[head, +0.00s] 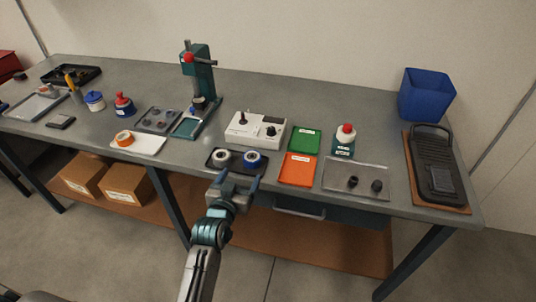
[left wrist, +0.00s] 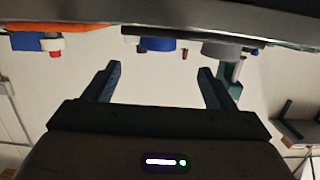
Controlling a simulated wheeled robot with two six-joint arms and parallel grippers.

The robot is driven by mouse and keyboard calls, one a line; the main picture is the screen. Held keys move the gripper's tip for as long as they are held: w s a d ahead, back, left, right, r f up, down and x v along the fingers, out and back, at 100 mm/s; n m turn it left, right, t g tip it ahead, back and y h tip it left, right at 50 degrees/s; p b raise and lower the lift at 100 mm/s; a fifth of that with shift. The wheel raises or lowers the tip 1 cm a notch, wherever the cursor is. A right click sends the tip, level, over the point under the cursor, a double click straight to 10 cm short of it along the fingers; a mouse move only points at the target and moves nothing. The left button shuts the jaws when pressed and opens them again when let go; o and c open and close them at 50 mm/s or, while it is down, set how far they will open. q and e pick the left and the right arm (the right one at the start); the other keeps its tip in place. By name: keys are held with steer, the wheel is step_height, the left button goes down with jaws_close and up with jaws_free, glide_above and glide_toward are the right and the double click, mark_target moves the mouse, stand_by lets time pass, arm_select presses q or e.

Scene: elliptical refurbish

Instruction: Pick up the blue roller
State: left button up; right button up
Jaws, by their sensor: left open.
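The blue roller (head: 252,159), a blue ring with a pale centre, sits on a small black tray (head: 236,169) near the table's front edge. A grey-white roller (head: 221,157) stands to its left on the same tray. My left gripper (head: 239,180) is open and empty at the front edge, just in front of the tray and apart from both rollers. In the left wrist view, which looks upside down, the blue roller (left wrist: 157,44) shows beyond the open fingers (left wrist: 158,68), with the grey-white roller (left wrist: 221,50) to its right. My right gripper is not in view.
Behind the tray is a white control box (head: 254,131). Green (head: 305,140) and orange (head: 297,169) trays lie to the right. A white tray with an orange ring (head: 124,138) lies left. A drawer handle (head: 299,211) projects below the table edge.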

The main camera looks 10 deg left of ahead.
mark_target(253, 154)
arm_select(q)
steer(key=w, duration=0.2)
steer(key=w+p, duration=0.1)
steer(key=w, duration=0.2)
steer(key=shift+w+d+f, duration=0.1)
steer(key=shift+w+f, duration=0.1)
steer(key=shift+w, duration=0.1)
steer(key=shift+w+p, duration=0.4)
steer(key=shift+w, duration=0.1)
steer(key=w, duration=0.1)
steer(key=w+p, duration=0.1)
steer(key=w, duration=0.1)
steer(key=shift+d+f, duration=0.25)
steer(key=shift+f, duration=0.1)
steer(key=shift+w+f+p, duration=0.3)
steer(key=shift+w, duration=0.35)
steer(key=c, duration=1.1)
steer(key=shift+r, duration=0.2)
